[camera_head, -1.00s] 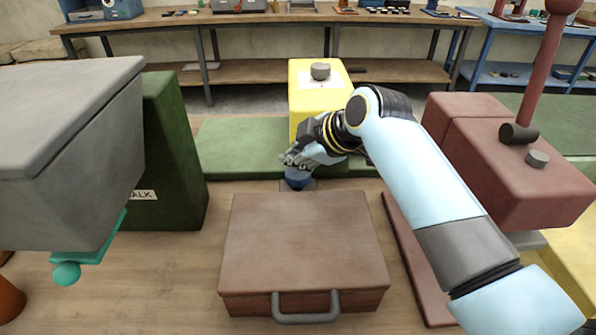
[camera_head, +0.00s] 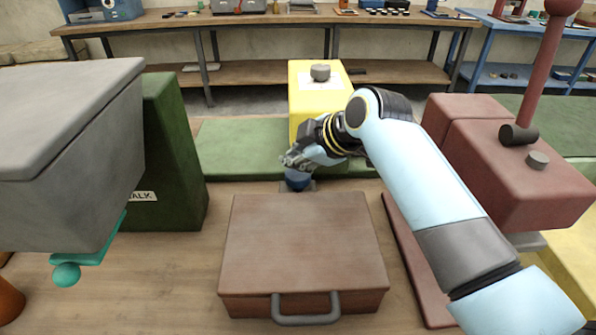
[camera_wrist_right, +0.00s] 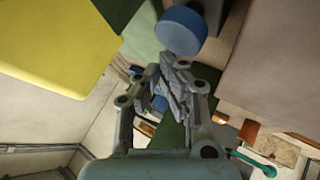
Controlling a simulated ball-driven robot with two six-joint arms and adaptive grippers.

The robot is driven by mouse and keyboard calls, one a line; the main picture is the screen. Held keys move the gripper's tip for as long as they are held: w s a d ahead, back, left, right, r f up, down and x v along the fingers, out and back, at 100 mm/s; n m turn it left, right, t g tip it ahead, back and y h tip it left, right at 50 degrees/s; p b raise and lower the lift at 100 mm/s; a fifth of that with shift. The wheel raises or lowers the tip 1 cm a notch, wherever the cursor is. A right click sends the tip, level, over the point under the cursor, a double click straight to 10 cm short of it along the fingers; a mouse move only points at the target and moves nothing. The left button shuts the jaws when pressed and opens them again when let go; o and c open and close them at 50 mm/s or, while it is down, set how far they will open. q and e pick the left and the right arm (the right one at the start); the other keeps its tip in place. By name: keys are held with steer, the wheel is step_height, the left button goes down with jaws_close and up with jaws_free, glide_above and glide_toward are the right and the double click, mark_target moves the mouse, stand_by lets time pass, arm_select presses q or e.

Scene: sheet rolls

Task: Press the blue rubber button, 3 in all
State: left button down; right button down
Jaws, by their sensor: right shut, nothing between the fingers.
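The blue rubber button (camera_head: 297,181) is a round blue knob behind the brown case, at the near edge of the green mat. It also shows in the right wrist view (camera_wrist_right: 182,30) as a blue disc near the top. My right gripper (camera_head: 294,160) is just above the button in the head view and partly covers its top. In the wrist view its fingertips (camera_wrist_right: 168,72) are together and empty, close to the disc with a small gap in the picture. I cannot tell whether they touch it. My left gripper is out of view.
A brown case (camera_head: 303,240) with a grey handle lies in front of the button. A yellow block (camera_head: 305,88) with a grey knob stands behind it. A dark green block (camera_head: 170,160) and a grey box (camera_head: 65,150) are at left, a red machine (camera_head: 510,175) at right.

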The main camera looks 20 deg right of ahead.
mark_target(290, 171)
steer(key=shift+f, duration=0.45)
steer(key=shift+f+b, duration=0.55)
steer(key=shift+f, duration=0.5)
stand_by(0.8)
steer(key=shift+r, duration=0.1)
steer(key=shift+r+p, duration=1.4)
steer(key=shift+r, duration=0.1)
step_height(290, 171, up, 5)
steer(key=p, duration=0.5)
stand_by(1.5)
